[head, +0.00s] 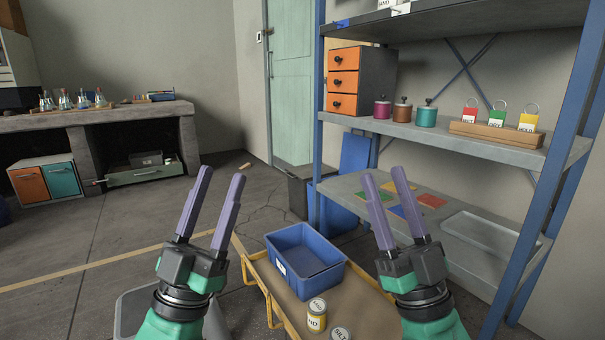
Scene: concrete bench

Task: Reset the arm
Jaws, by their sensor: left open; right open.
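My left gripper (215,192) is raised in the lower left middle of the head view. Its two purple fingers stand apart and point up, with nothing between them. My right gripper (386,182) is raised at the lower right middle, also open and empty. It is in front of the shelf unit and touches nothing that I can see. Both arms are upright, one to each side of a blue bin (318,254).
The bin stands on a yellow-framed cart (357,309) with two labelled cans (316,316). A concrete bench (85,118) with flasks stands far left. Open floor lies left.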

